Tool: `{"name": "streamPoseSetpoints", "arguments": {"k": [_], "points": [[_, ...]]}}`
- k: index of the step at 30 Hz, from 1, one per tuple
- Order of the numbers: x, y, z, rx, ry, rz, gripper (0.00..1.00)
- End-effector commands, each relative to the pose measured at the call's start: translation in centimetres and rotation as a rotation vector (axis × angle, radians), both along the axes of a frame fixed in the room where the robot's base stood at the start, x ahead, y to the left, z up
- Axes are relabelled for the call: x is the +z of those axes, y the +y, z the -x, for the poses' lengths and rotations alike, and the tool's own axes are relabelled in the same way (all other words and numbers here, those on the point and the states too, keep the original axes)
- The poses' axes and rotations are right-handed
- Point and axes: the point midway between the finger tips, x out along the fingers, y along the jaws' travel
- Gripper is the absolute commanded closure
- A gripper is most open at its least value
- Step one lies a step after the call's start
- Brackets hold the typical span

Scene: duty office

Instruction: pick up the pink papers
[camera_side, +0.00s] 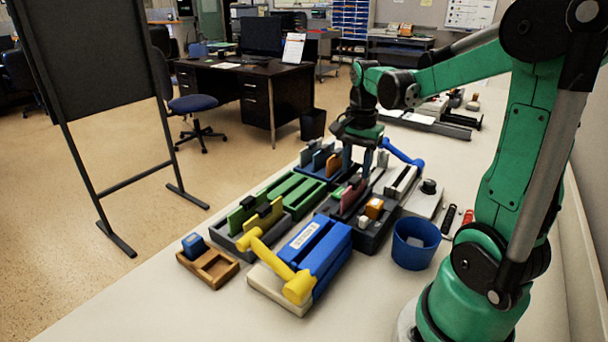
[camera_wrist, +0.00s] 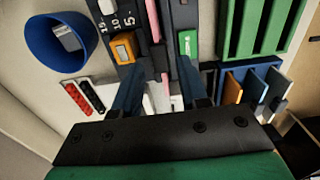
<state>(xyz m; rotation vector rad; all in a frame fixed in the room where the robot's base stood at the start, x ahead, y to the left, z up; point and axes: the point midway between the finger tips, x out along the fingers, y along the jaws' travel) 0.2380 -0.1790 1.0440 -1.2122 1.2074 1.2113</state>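The pink papers (camera_side: 352,195) stand upright as a thin slab in a dark grey organiser tray (camera_side: 371,240) in the side view. In the wrist view they show as a narrow pink strip (camera_wrist: 153,22) at the top middle. My gripper (camera_side: 357,172) points down over the back part of this tray, just behind the papers. In the wrist view my gripper (camera_wrist: 163,70) has its two blue fingers apart, with a gap between them. The strip runs toward this gap, and a pale pink patch shows lower between the fingers. I cannot tell whether either finger touches the papers.
An orange block (camera_side: 374,208) sits in the same tray, right of the papers. A blue bin (camera_side: 415,243) stands to the right. Green slotted trays (camera_side: 292,190) lie left, and a blue punch with a yellow handle (camera_side: 285,268) stands in front. Bare tabletop shows at the front.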

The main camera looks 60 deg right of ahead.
Motion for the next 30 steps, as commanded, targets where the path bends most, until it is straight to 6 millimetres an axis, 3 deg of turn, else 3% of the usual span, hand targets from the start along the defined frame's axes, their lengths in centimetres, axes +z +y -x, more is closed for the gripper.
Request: {"name": "streamPoseSetpoints", "arguments": {"k": [13, 25, 29, 30], "points": [[-4.7, -0.1, 0.0, -0.003, -0.001, 0.000, 0.62], [-5.4, 0.0, 0.0, -0.001, -0.002, 0.000, 0.62], [-5.4, 0.0, 0.0, -0.001, -0.002, 0.000, 0.99], [-5.4, 0.0, 0.0, -0.001, -0.002, 0.000, 1.00]]}}
